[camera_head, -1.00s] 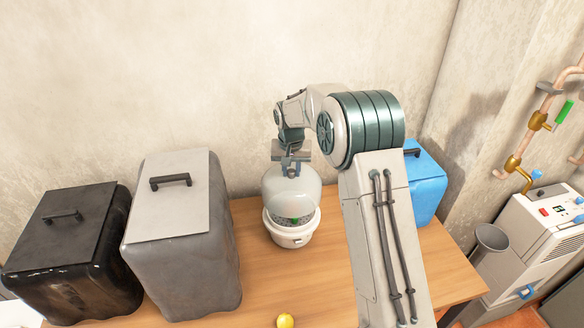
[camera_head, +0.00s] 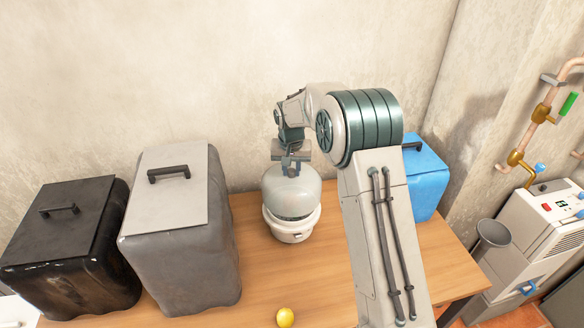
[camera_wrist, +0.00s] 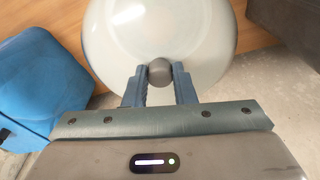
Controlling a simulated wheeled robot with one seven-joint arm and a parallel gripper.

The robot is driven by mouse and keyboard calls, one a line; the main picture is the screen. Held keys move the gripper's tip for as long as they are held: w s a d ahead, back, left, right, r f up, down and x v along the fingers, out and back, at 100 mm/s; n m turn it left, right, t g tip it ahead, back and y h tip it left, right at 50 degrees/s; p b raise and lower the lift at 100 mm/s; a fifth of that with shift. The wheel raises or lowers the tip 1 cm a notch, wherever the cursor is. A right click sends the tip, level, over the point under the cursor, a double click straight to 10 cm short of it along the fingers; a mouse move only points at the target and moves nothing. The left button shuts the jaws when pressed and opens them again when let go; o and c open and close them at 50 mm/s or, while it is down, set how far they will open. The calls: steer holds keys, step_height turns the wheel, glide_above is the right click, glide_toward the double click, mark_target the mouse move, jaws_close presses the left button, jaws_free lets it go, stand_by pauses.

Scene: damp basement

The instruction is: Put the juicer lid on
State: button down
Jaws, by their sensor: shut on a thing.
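The juicer lid (camera_head: 291,190) is a translucent, pale dome with a grey knob on top. It sits upright over the white juicer base (camera_head: 291,231), at or very near its rim; a thin dark band shows between them at the front. My gripper (camera_head: 291,167) is above the dome, shut on the lid's knob. In the wrist view my gripper (camera_wrist: 160,75) has its two blue fingers either side of the round knob, with the lid (camera_wrist: 195,30) spreading below it. The inside of the base is hidden by the lid.
A grey bin (camera_head: 180,262) and a black bin (camera_head: 70,270) stand left on the wooden table (camera_head: 250,290). A blue bin (camera_head: 424,185) stands right, partly behind my arm. A yellow lemon-like fruit (camera_head: 285,317) lies at the front. The wall is close behind.

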mark_target(292, 178)
steer(key=shift+f+b, duration=1.9)
steer(key=shift+f, duration=0.95)
steer(key=shift+f, duration=0.25)
steer(key=c, duration=1.1)
jaws_free()
step_height(292, 178, up, 13)
steer(key=s+b, duration=0.2)
steer(key=s+d+r, duration=0.5)
steer(key=s, duration=0.4)
steer(key=shift+n+t, duration=0.4)
steer(key=shift+t, duration=0.3)
steer(key=s+d+f, duration=0.1)
steer(key=s+d, duration=0.2)
steer(key=s, duration=0.5)
steer(key=s+d+f, duration=0.2)
steer(key=s, duration=0.7)
steer(key=s+d+f, duration=0.1)
steer(key=s+d, duration=0.2)
steer(key=s, duration=0.6)
steer(key=shift+s+d+f, duration=0.2)
steer(key=shift+d+f, duration=0.1)
steer(key=shift+d, duration=0.05)
